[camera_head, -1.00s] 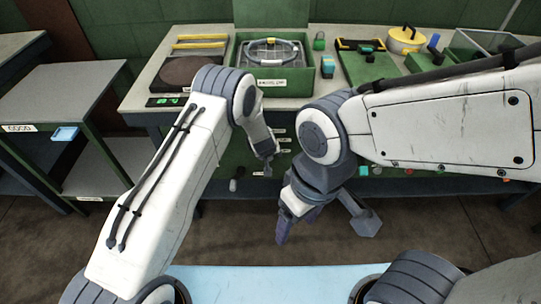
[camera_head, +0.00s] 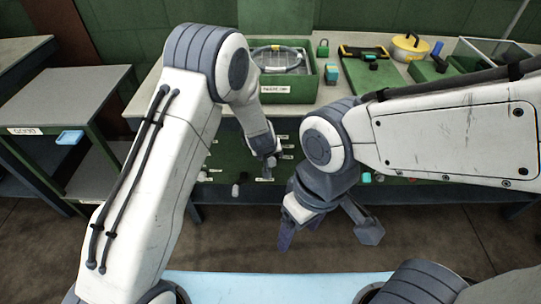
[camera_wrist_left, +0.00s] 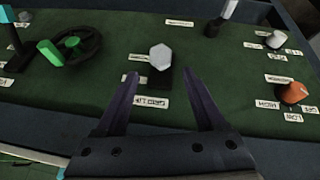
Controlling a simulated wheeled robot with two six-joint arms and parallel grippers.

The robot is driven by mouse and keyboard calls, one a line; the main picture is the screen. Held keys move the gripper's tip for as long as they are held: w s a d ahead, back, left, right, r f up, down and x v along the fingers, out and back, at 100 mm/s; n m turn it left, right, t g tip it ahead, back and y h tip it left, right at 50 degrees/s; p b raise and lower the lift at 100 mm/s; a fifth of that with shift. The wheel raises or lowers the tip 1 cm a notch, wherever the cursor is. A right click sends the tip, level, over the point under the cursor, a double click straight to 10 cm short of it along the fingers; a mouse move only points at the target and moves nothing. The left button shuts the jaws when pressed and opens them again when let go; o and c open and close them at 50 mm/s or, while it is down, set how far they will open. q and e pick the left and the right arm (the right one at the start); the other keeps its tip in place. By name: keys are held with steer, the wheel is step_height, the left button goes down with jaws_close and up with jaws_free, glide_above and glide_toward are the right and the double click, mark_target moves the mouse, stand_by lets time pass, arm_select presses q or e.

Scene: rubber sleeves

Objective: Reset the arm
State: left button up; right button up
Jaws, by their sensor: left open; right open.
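My left gripper (camera_head: 268,165) hangs low in front of the green control panel under the bench. In the left wrist view its two dark fingers (camera_wrist_left: 160,76) are spread apart with nothing between them. Their tips point at a white hexagonal knob (camera_wrist_left: 160,57) on the panel; a gap to the knob cannot be judged. My right gripper (camera_head: 326,236) points downward over the floor at the middle of the head view, its fingers wide apart and empty. My left arm crosses in front of the bench's left part and hides the things there.
The bench carries a green box (camera_head: 293,90) with a round wire part, a green padlock (camera_head: 323,49) and a yellow pot (camera_head: 409,46). The panel has a handwheel (camera_wrist_left: 78,45) and an orange knob (camera_wrist_left: 293,92). Open floor lies below.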

stand_by(0.5)
arm_select(q)
steer(key=s+d+r+m+g+h+p, duration=0.1)
steer(key=s+d+r+m+g+p, duration=0.15)
steer(key=s+r, duration=0.6)
steer(key=s+d+r+m+g+h+p, duration=0.1)
steer(key=s+d+r+m, duration=0.15)
steer(key=s+r, duration=0.55)
steer(key=s+a+r+m+g+y+p, duration=0.1)
steer(key=s+a+r, duration=0.3)
steer(key=s, duration=0.5)
steer(key=s+a+r+m+g+y+p, duration=0.1)
steer(key=s+a+r+m, duration=0.2)
steer(key=s, duration=0.7)
step_height(320, 180, up, 4)
steer(key=shift+s+a+f+p, duration=0.2)
steer(key=shift+a+p, duration=0.1)
steer(key=shift+a, duration=0.75)
steer(key=shift+w, duration=0.1)
